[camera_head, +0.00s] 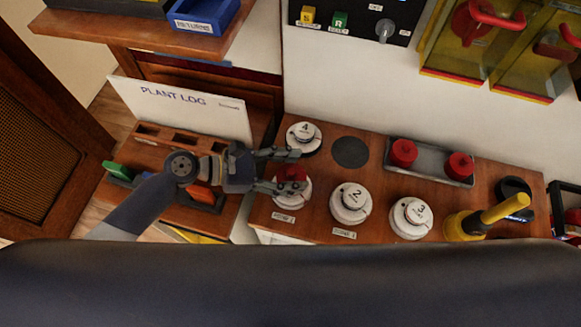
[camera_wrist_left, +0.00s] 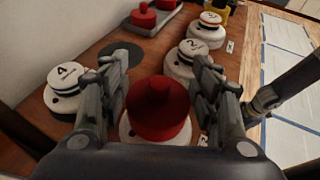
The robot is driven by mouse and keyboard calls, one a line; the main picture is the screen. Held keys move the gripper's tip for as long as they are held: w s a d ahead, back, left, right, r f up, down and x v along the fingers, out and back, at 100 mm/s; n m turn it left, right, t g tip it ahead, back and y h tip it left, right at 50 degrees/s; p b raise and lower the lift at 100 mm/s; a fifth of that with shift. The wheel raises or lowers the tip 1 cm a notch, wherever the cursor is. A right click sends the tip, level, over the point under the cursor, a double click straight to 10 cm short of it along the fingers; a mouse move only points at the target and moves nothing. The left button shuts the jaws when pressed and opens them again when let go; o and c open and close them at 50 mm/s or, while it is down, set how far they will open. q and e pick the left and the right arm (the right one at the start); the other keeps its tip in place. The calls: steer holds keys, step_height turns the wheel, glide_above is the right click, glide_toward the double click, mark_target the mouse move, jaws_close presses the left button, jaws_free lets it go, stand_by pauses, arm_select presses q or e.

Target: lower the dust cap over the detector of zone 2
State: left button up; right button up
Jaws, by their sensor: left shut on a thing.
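The red dust cap (camera_head: 291,173) is between the fingers of my left gripper (camera_head: 285,171). In the left wrist view the cap (camera_wrist_left: 158,108) sits between both fingers, with its knob up. A white detector (camera_head: 291,192) is directly under the cap, at the left of the front row; I cannot tell whether they touch. The detector marked 2 (camera_head: 351,203) stands uncovered to the right of it. It also shows in the left wrist view (camera_wrist_left: 185,62), behind the right finger. My right gripper is not in view.
Detectors marked 4 (camera_head: 304,137) and 3 (camera_head: 411,217) stand nearby, uncovered. A grey tray (camera_head: 430,170) holds two red caps at the back. A dark round pad (camera_head: 351,152) lies flat. A yellow-handled tool (camera_head: 484,217) stands at the right.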

arm_select(q)
steer(key=shift+f+b, duration=0.4)
steer(key=shift+f, duration=0.45)
steer(key=o, duration=0.9)
steer(key=shift+o, duration=0.2)
steer(key=v, duration=1.2)
